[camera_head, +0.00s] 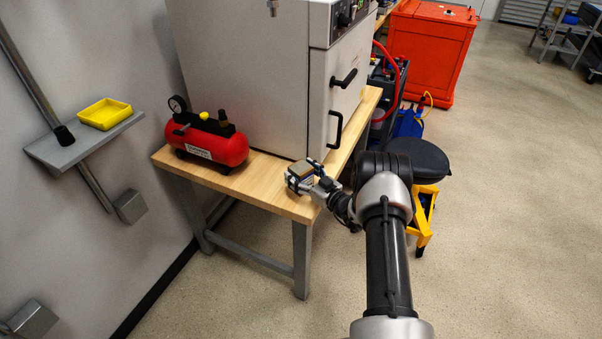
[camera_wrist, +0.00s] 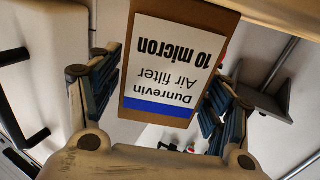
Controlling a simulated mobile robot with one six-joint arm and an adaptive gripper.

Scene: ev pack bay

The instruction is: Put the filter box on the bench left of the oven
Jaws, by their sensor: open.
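The filter box (camera_wrist: 172,60) is a brown carton with a white and blue label reading "Dunrevin Air filter 10 micron", upside down in the wrist view. In the head view the filter box (camera_head: 301,169) is small, at the front corner of the wooden bench (camera_head: 262,180), just in front of the oven (camera_head: 250,75). Whether it rests on the bench top is hard to tell. My gripper (camera_head: 304,173) is around it. In the wrist view my gripper (camera_wrist: 160,85) is open, with a finger on each side of the box. The box's underside is hidden.
A red compressor (camera_head: 207,140) with a gauge stands on the bench left of the oven. A wall shelf (camera_head: 85,137) holds a yellow tray (camera_head: 104,114). A black-topped stool (camera_head: 418,160) and a red cabinet (camera_head: 432,50) are to the right. Bare bench lies between compressor and box.

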